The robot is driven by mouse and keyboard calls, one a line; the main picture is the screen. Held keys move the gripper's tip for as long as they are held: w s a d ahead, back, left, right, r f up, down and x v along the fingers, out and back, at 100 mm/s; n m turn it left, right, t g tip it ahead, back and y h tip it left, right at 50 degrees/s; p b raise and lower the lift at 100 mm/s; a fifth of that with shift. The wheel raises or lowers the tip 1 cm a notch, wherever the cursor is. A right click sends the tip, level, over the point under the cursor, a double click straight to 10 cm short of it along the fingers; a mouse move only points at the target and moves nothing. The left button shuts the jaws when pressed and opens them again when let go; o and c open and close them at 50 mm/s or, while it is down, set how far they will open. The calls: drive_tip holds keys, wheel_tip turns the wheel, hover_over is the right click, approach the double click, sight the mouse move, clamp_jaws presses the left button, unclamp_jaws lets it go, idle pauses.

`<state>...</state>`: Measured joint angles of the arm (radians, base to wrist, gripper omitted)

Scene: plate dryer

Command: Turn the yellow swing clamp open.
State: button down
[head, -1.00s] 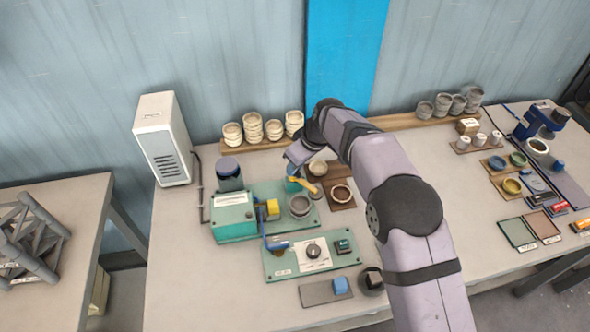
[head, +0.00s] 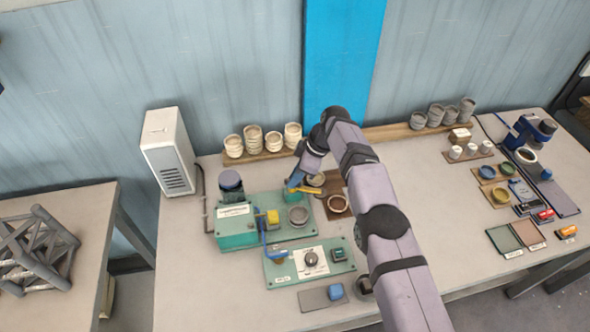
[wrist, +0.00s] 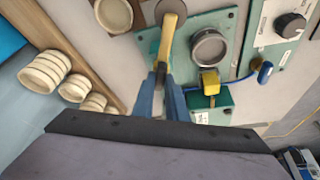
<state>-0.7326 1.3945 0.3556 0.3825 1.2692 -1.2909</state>
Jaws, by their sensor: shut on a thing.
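The yellow swing clamp (head: 304,190) stands at the back of the green plate of the machine, beside a round grey cup (head: 298,216). In the wrist view the clamp's yellow arm (wrist: 169,38) runs from between my fingers toward the top, left of the grey cup (wrist: 209,48). My gripper (wrist: 163,78) has its blue fingers on either side of the near end of this arm and is shut on it. In the head view my gripper (head: 295,181) is small and partly hides the clamp's base.
A control panel (head: 285,271) with a black knob lies in front. Pale stacked bowls (head: 253,139) line the back shelf. A brown tray (head: 346,191) is close on the right.

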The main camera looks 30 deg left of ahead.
sight(302, 187)
drive_tip(key=shift+p, duration=0.65)
drive_tip(key=c, duration=1.8)
unclamp_jaws()
drive_tip(key=shift+d, duration=0.1)
drive_tip(key=shift+o, duration=0.2)
drive_tip(key=shift+r, duration=0.2)
drive_tip(key=p+v, duration=0.2)
drive_tip(key=p, duration=0.2)
drive_tip(key=shift+r+p, duration=0.3)
drive_tip(key=shift+p, duration=0.1)
drive_tip(key=shift+w+d+r, duration=0.1)
drive_tip(key=shift+d, duration=0.05)
drive_tip(key=shift+b+v, duration=0.85)
drive_tip(key=shift+v, duration=0.25)
drive_tip(key=shift+b+v, duration=0.35)
drive_tip(key=shift+v, duration=0.65)
